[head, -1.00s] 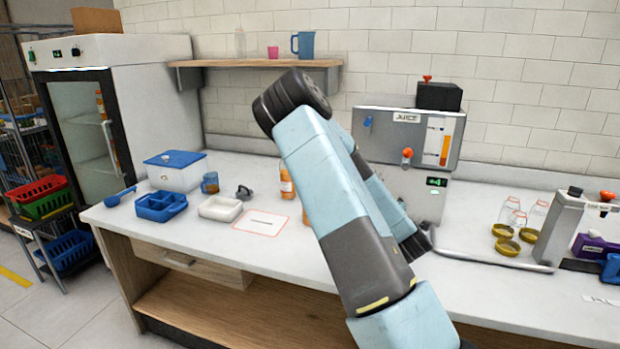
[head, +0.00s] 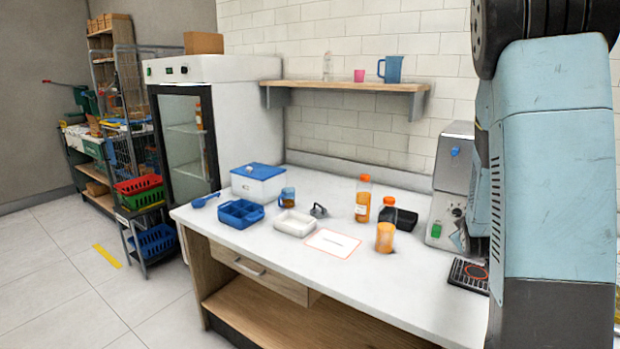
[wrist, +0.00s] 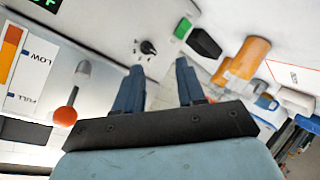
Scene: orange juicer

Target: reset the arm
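My arm (head: 555,170) fills the right side of the head view, its upper part raised high. My gripper (wrist: 158,75) shows in the wrist view with its two dark blue fingers apart and nothing between them. It is out of sight in the head view. The juicer (head: 452,185) stands behind my arm at the right of the counter, and its right part is hidden. In the wrist view its front (wrist: 130,25) appears tilted, with a black knob, a red-orange knob and a LOW/FULL gauge. My fingers are in front of it; the distance is hard to judge.
A wall shelf (head: 345,87) hangs above. A fridge (head: 185,140) stands left. The floor at left is open.

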